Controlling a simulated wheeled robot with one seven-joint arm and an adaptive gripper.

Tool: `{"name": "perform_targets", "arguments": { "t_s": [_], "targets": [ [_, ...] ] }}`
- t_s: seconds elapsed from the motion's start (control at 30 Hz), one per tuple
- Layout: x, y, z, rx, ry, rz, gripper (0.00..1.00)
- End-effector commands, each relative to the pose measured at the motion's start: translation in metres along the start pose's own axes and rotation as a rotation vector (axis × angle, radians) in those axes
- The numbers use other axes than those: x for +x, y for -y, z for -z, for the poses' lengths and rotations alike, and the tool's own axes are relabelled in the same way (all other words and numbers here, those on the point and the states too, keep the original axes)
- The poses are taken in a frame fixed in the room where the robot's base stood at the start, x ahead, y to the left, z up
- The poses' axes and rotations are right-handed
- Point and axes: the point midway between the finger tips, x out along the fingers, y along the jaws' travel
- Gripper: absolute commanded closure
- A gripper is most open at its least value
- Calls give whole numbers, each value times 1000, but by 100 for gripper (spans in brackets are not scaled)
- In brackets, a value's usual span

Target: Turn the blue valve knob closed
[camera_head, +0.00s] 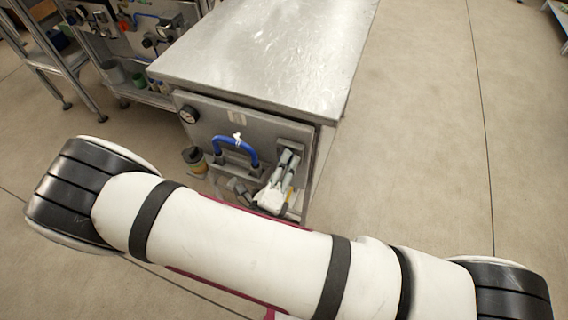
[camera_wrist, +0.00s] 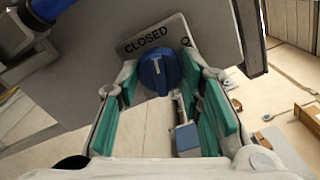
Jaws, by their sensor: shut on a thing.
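The blue valve knob (camera_wrist: 158,74) shows in the wrist view, in front of a grey label plate (camera_wrist: 150,38) reading "CLOSED". It has a pale mark on its face. My gripper (camera_wrist: 160,84) has its green-padded fingers on either side of the knob and is shut on it. In the head view my gripper (camera_head: 287,170) is at the right part of the steel cabinet's front (camera_head: 222,118). The knob is hidden there behind the gripper.
A blue handle (camera_head: 236,147) stands out from the cabinet front left of my gripper; a gauge (camera_head: 189,114) is further left. A small can (camera_head: 194,160) is beside the cabinet. A metal rack (camera_head: 60,62) stands at the left. Floor at the right is clear.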

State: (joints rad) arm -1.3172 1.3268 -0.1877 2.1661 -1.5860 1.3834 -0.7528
Motion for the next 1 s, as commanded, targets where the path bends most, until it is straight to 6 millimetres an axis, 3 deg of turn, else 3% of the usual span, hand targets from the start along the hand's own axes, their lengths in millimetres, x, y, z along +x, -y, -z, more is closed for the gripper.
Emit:
{"name": "perform_targets", "arguments": {
  "t_s": [0.4, 1.0],
  "targets": [
    [0, -1, 0, -240, 0, -3, 94],
    [0, -1, 0, -294, 1, -3, 94]
  ]
}}
